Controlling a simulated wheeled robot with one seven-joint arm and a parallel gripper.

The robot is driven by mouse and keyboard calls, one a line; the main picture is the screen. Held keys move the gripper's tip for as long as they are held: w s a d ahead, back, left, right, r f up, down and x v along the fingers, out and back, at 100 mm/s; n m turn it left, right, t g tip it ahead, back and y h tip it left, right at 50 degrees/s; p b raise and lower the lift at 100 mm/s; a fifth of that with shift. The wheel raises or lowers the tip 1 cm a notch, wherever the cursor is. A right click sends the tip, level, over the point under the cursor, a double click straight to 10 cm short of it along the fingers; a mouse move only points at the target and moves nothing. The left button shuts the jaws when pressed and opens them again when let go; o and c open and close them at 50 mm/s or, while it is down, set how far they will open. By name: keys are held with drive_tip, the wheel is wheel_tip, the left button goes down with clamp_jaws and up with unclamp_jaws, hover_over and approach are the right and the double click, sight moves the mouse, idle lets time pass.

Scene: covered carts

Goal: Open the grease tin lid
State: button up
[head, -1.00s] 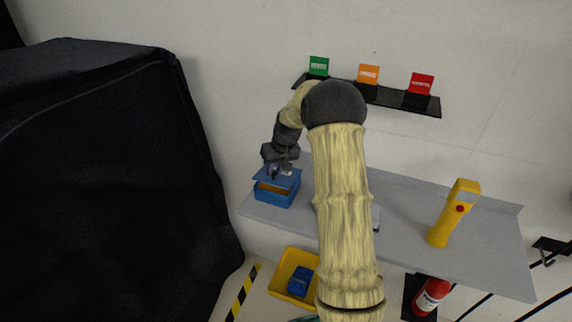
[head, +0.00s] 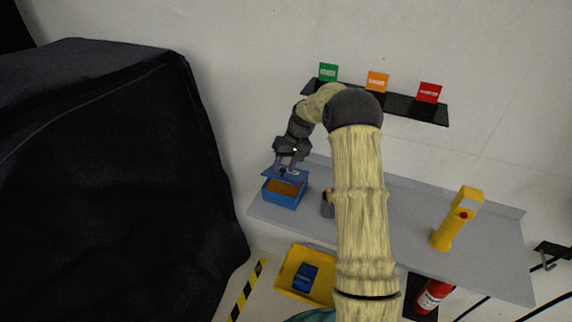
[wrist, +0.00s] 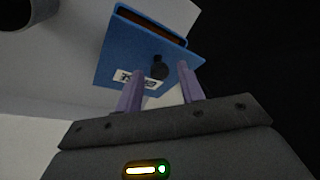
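The grease tin is a blue box (head: 283,199) at the left end of the grey shelf. Its brownish inside shows under the raised, tilted blue lid (head: 271,172). In the wrist view the lid (wrist: 118,55) fills the upper middle, with a white label (wrist: 128,78) and a black knob (wrist: 158,68); the dark opening shows beyond it. My gripper (head: 288,169) is at the lid. In the wrist view its two purple fingers (wrist: 158,80) stand apart on either side of the knob, with gaps to it. Exact contact with the lid cannot be told.
A grey cup-like thing (head: 327,206) stands right of the tin, partly behind my arm. A yellow handheld device (head: 457,220) stands farther right on the shelf (head: 405,225). A yellow bin (head: 322,292) is below. A black-covered bulk (head: 110,180) fills the left.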

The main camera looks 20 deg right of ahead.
drive_tip(key=shift+r, duration=0.1)
drive_tip(key=b+v, duration=0.3)
drive_tip(key=v, duration=1.4)
drive_tip(key=shift+s+d+r, duration=0.1)
drive_tip(key=shift+s, duration=0.1)
drive_tip(key=c, duration=0.6)
drive_tip(key=shift+s+a, duration=0.15)
drive_tip(key=shift+a, duration=0.15)
clamp_jaws()
drive_tip(key=s+a+f+h, duration=0.1)
drive_tip(key=s+a+f, duration=0.2)
drive_tip(key=s, duration=0.7)
drive_tip(key=s+a+f+t+h, duration=0.1)
drive_tip(key=s+a+f, duration=0.2)
drive_tip(key=s, duration=0.6)
drive_tip(key=s+a+f+h, duration=0.1)
drive_tip(key=s+f, duration=0.3)
drive_tip(key=s, duration=0.6)
drive_tip(key=shift+s+a+m+t, duration=0.3)
drive_tip(key=shift+a+m+t, duration=0.1)
drive_tip(key=shift+a, duration=0.5)
